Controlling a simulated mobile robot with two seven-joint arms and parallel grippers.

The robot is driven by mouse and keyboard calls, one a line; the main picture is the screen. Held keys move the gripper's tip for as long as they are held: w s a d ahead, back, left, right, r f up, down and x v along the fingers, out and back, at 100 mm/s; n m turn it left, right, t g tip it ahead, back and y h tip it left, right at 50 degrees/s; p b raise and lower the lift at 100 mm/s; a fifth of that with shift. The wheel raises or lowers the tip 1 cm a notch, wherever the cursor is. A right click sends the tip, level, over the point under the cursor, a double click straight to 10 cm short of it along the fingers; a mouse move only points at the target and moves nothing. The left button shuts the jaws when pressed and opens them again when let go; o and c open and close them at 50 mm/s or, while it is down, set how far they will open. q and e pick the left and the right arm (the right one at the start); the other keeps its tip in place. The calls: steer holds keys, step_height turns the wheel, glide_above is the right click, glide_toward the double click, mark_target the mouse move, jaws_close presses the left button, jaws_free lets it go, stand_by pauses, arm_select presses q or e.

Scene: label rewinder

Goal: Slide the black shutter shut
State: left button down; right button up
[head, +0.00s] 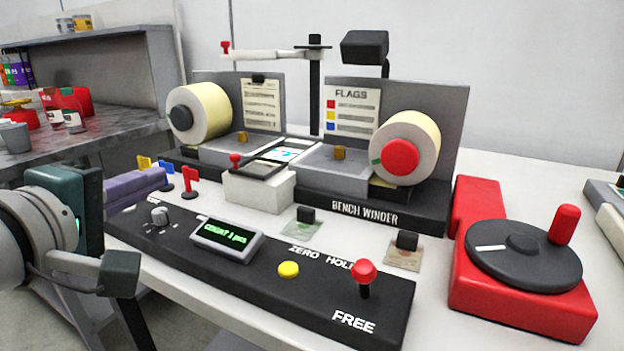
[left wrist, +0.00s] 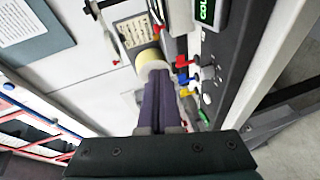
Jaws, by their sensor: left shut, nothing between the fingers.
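In the head view, the white box (head: 258,192) at the bench winder's middle has a dark-framed top with a red knob (head: 235,160) at its left end. The black shutter (head: 262,168) appears to be the dark panel on this top. A lit label strip (head: 283,155) shows behind it, so the window looks at least partly uncovered. My left gripper (head: 163,178) has purple fingers, shut and empty, left of the box beside the small flags, apart from the shutter. The fingers also show in the left wrist view (left wrist: 155,74), pointing toward the cream roll. My right gripper is out of view.
Yellow, blue and red flags (head: 189,182) stand close to the fingertips. The black control panel (head: 265,290) with a red-topped lever (head: 363,272) lies in front. Cream rolls (head: 205,110) flank the box. A red crank unit (head: 525,290) stands at right.

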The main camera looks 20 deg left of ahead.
arm_select(q)
steer(key=shift+w+a, duration=0.2)
steer(key=shift+w, duration=0.1)
steer(key=x, duration=0.3)
steer(key=d+b+x, duration=0.1)
steer(key=x, duration=0.3)
steer(key=b+x, duration=0.1)
steer(key=x, duration=0.3)
steer(key=shift+w+d, duration=0.3)
steer(key=shift+w, duration=0.05)
steer(key=shift+w+d+f, duration=0.2)
steer(key=shift+w+d, duration=0.2)
steer(key=shift+w, duration=0.15)
